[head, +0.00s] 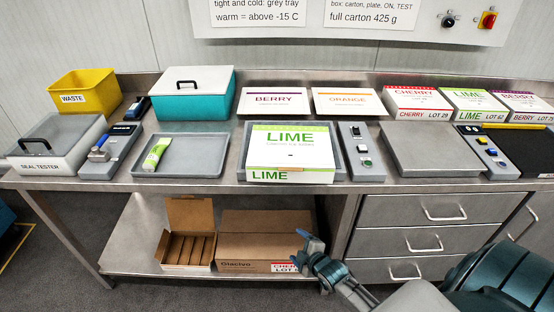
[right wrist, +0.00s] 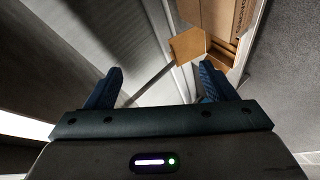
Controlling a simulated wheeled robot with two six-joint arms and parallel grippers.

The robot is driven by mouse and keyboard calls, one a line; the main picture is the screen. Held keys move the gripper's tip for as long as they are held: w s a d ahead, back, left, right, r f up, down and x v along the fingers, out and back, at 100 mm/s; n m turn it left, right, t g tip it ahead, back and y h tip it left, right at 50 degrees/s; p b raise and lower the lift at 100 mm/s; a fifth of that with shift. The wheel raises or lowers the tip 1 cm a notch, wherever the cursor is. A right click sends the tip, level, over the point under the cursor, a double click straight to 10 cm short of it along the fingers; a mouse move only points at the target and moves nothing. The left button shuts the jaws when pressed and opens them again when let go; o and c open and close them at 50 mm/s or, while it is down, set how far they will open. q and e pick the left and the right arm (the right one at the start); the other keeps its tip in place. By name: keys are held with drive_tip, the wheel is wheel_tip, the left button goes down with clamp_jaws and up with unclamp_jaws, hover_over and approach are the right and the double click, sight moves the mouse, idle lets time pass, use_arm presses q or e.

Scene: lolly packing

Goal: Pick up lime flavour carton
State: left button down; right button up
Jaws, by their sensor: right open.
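A white and green LIME carton (head: 290,150) rests on the grey tray in the middle of the counter, its label facing me. Another LIME carton (head: 478,103) stands at the back right, between the CHERRY carton (head: 415,103) and a BERRY carton (head: 522,106). My right gripper (head: 315,262) is low in front of the counter, below its front edge, beside the lower shelf. It is open and empty, apart from both lime cartons. In the right wrist view its two blue fingers (right wrist: 160,72) are spread, with cardboard boxes beyond. My left gripper is out of view.
A green-white packet lies on a grey tray (head: 205,170) at left. BERRY (head: 274,101) and ORANGE (head: 348,102) panels lie behind the middle tray. A grey scale plate (head: 440,152) is bare. An open brown box (head: 187,235) and a closed one (head: 262,235) sit on the lower shelf.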

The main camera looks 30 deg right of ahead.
drive_tip(key=w+a+r+n+t+y, duration=0.1)
drive_tip(key=w+r+n+t, duration=0.1)
drive_tip(key=r, duration=0.5)
drive_tip(key=w+a+r+n+t, duration=0.1)
drive_tip(key=w+a+r+n, duration=0.1)
drive_tip(key=r, duration=0.6)
drive_tip(key=n+t+y+b, duration=0.1)
drive_tip(key=n+t+y, duration=0.1)
drive_tip(key=n, duration=0.2)
approach(258, 173)
drive_tip(key=w, duration=0.5)
drive_tip(key=shift+w+a+f, duration=0.15)
drive_tip(key=shift+a+f, duration=0.1)
drive_tip(key=shift+a, duration=0.15)
drive_tip(key=shift+w+a, duration=0.1)
drive_tip(key=shift+w, duration=0.45)
drive_tip(key=shift+w+r+p, duration=0.1)
drive_tip(key=shift+w+p, duration=0.25)
drive_tip(key=w, duration=0.2)
drive_tip(key=w+p, duration=0.1)
drive_tip(key=shift+w+a, duration=0.3)
drive_tip(key=shift+w, duration=0.4)
drive_tip(key=shift+s, duration=0.1)
